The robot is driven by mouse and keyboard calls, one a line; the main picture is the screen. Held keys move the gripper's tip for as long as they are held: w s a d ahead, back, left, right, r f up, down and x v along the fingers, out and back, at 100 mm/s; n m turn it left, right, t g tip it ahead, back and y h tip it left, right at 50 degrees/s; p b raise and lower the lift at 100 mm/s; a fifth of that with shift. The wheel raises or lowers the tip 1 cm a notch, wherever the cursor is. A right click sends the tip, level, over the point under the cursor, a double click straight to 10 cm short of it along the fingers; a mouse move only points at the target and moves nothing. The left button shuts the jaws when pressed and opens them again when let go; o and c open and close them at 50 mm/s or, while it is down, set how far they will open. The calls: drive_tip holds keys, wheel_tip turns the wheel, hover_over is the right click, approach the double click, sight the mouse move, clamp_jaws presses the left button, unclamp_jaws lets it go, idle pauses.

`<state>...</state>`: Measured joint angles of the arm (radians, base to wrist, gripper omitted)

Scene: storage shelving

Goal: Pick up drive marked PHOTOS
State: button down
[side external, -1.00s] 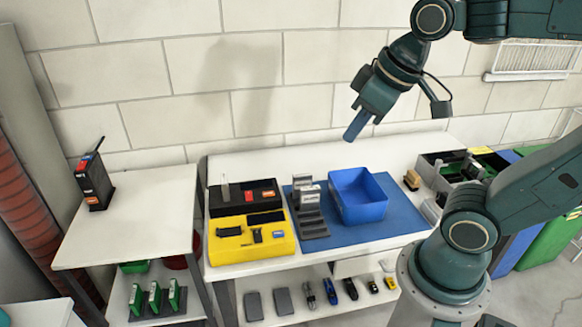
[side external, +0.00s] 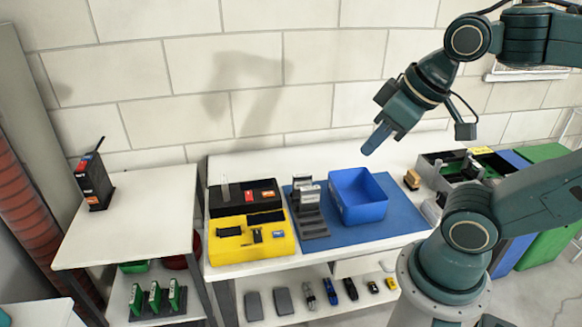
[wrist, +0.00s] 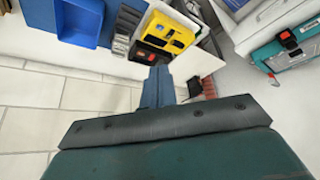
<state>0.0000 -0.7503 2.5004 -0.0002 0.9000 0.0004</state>
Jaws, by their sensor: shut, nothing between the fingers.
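Several small drives stand in a grey slotted rack (side external: 312,225) on the blue mat (side external: 395,215). Pale labels show on some drives (side external: 309,192), but I cannot read any of them, so I cannot tell which is marked PHOTOS. My gripper (side external: 371,147) is shut and empty, high above the back of the table, up and to the right of the rack and above the blue bin. In the wrist view its closed fingers (wrist: 158,84) point toward the black and yellow trays, with the rack (wrist: 124,28) at the top.
A blue bin (side external: 360,208) stands right of the rack. A yellow case (side external: 230,252) and a black case (side external: 226,206) with small items lie left of it. A grey crate (side external: 428,178) sits at the right. Shelves below hold several small objects. The left side table (side external: 150,225) is mostly clear.

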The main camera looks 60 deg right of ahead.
drive_tip(key=shift+c, duration=2.2)
unclamp_jaws()
drive_tip(key=w+d+r+m+g, duration=0.2)
drive_tip(key=w+m, duration=1.1)
drive_tip(key=w, duration=1.1)
drive_tip(key=w+d+f+m+g, duration=0.1)
drive_tip(key=w+d+f+m, duration=0.1)
drive_tip(key=w+f+m, duration=0.5)
drive_tip(key=w+d+f+m+g+y, duration=0.1)
drive_tip(key=w+d+f+m, duration=0.1)
drive_tip(key=w+f+m, duration=0.5)
drive_tip(key=w+f, duration=0.4)
drive_tip(key=f, duration=0.1)
drive_tip(key=shift+w+d+f+g, duration=0.2)
drive_tip(key=shift+w+d+g, duration=0.1)
drive_tip(key=shift+w, duration=0.1)
